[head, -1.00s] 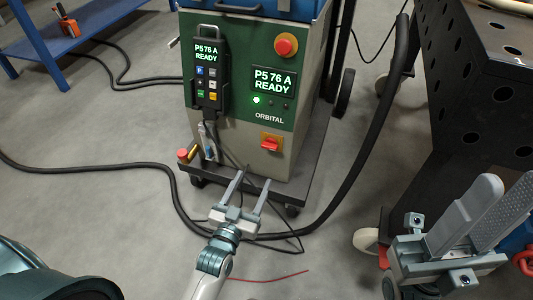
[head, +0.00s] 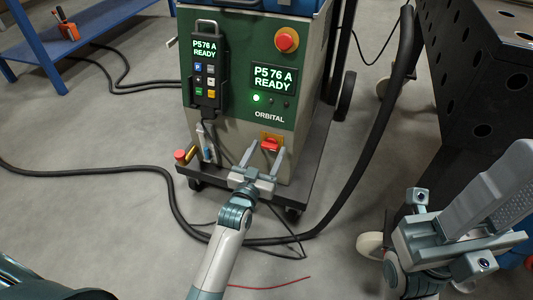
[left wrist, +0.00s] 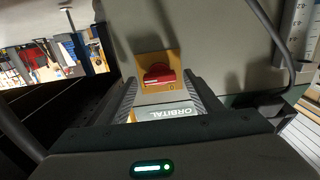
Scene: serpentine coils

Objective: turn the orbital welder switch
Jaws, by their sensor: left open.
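The orbital welder (head: 236,128) is a green and grey cabinet on a dark wheeled cart. Its switch is a red knob (head: 270,145) on a yellow plate low on the front, below the ORBITAL label. My left gripper (head: 263,157) is open and empty, its fingers pointing at the switch, one to each side. In the left wrist view the red knob (left wrist: 158,73) lies level between and beyond the fingertips; I see no contact. My right gripper (head: 465,215) is close to the camera at the right; whether it is open is unclear.
A red emergency button (head: 287,40) and a lit display (head: 274,78) are above the switch. A pendant (head: 207,75) hangs at the left. A thick black hose (head: 375,140) curves down the right side. A dark perforated table (head: 480,85) stands right. Cables cross the floor.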

